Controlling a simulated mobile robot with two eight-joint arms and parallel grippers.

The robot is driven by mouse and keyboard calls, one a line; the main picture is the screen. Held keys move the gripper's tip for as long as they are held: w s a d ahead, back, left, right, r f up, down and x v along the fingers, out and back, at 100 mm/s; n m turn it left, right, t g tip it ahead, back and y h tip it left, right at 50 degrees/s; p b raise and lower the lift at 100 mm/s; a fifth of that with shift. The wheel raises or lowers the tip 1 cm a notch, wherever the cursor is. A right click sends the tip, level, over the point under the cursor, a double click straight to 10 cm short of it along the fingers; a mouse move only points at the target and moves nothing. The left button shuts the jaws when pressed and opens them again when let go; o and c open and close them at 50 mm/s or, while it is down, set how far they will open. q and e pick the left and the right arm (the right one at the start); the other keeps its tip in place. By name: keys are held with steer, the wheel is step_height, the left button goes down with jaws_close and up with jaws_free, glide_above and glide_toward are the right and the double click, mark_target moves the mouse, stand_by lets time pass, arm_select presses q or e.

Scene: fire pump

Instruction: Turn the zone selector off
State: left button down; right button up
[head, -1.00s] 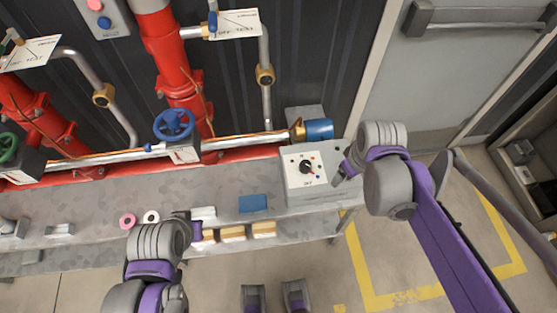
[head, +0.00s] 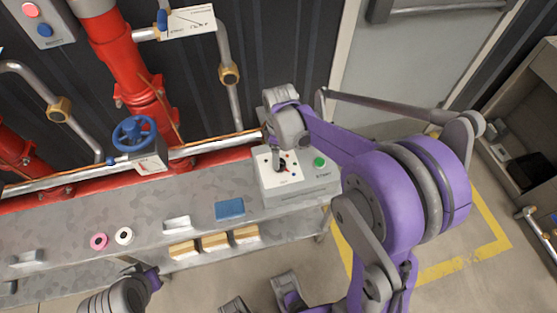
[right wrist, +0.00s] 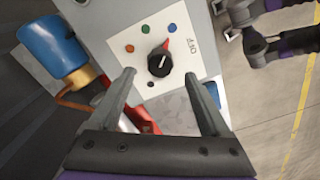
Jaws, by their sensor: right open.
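The zone selector is a black round knob (right wrist: 159,62) on a white plate (right wrist: 120,37), with orange, green, blue and dark dots around it. A red mark at the knob's edge sits close to the blue dot, and a printed label lies to its right. In the head view the plate (head: 293,179) tops a grey box, and my right gripper (head: 280,165) partly hides the knob. In the right wrist view my right gripper (right wrist: 163,72) is open, its fingers apart on either side, the knob just beyond the tips; contact is unclear. My left gripper (head: 143,274) is low left, its jaws unclear.
The grey box (head: 305,195) also carries a green button (head: 320,161). Red pipes and a blue valve wheel (head: 133,132) stand behind.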

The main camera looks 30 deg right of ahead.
steer(key=shift+f, duration=2.05)
jaws_close()
